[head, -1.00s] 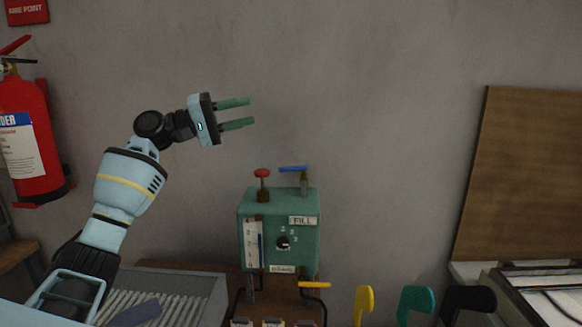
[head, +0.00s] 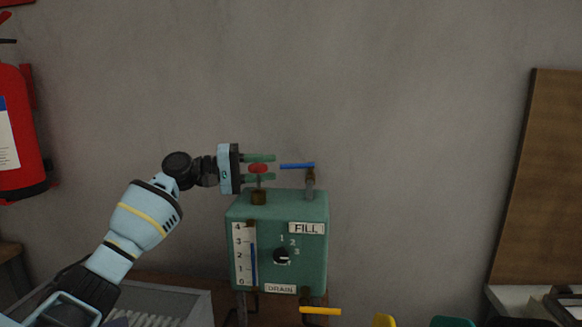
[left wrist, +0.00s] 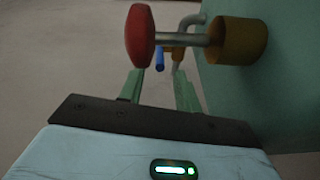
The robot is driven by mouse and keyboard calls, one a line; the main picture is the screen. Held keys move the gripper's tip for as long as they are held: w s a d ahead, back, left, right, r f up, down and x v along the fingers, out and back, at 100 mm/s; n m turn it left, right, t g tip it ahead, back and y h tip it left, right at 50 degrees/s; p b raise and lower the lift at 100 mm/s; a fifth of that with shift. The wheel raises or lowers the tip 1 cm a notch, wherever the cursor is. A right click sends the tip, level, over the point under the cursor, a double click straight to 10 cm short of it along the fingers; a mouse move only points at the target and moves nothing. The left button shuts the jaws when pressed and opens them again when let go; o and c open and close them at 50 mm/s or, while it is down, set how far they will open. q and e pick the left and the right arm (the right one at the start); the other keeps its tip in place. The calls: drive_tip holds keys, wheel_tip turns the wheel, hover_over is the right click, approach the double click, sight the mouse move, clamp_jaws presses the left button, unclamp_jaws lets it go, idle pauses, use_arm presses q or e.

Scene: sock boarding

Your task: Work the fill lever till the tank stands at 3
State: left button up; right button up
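The green tank box (head: 315,265) stands against the wall. The blue fill lever (head: 297,166) sits on a brass fitting on its top right, above the FILL label, with its handle pointing left. The gauge (head: 240,232) is marked 0 to 4; its blue column (head: 254,265) tops out at about the 3 mark. My left gripper (head: 272,167) is open and empty above the box, fingers pointing right toward the lever's free end. In the left wrist view the lever end (left wrist: 160,60) shows between the fingertips (left wrist: 158,80), apart from them. My right gripper is not in view.
A red knob (head: 258,168) on a stem stands close by the left fingers and looms in the wrist view (left wrist: 140,36). A dial (head: 281,257) is on the box front. The yellow drain lever (head: 320,311) points right below. A brown board (head: 545,180) leans at right.

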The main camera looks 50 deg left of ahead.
sight(283, 166)
use_arm(q)
drive_tip(key=p+x, duration=0.1)
drive_tip(key=x, duration=0.3)
drive_tip(key=shift+w+d+r, duration=0.15)
drive_tip(key=shift+w+d, duration=0.05)
drive_tip(key=shift+w, duration=0.1)
drive_tip(key=shift+x, duration=0.95)
clamp_jaws()
